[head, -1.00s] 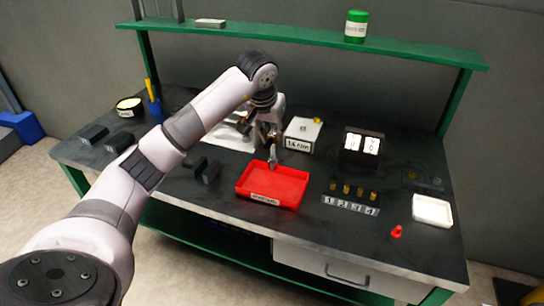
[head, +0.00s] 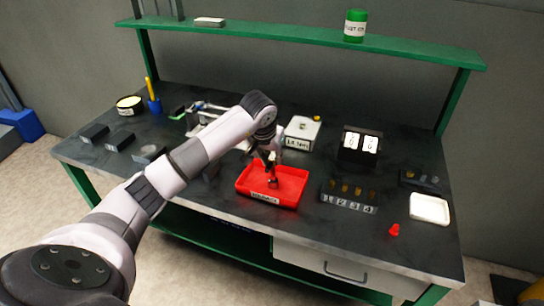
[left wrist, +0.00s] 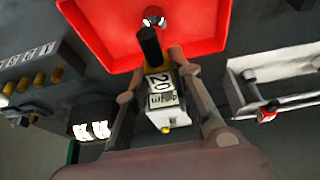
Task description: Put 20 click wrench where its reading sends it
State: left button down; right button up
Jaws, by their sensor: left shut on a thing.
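The 20 click wrench (left wrist: 160,88) is between the fingers of my left gripper (left wrist: 157,83) in the left wrist view; its tag reads 20 and its black handle (left wrist: 150,45) points toward the red tray (left wrist: 95,35). In the head view my left gripper (head: 271,168) is over the red tray (head: 245,187), pointing down; the wrench is too small to make out there. The tray's front label is not readable. A white tester box (head: 301,133) with a yellow knob stands behind the tray; its reading is too blurred to be sure of. My right gripper is not in view.
A black stand with two white number cards (head: 361,142) is right of the tester. Black blocks (head: 119,141) lie at left.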

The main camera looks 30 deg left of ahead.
pick_arm(q)
jog(key=c, duration=1.4)
grip_release()
jog(key=shift+r, duration=0.15)
jog(key=shift+s+r, duration=0.1)
jog(key=shift+r, duration=0.2)
jog(key=shift+b+v, duration=0.85)
jog(key=shift+v, duration=4.85)
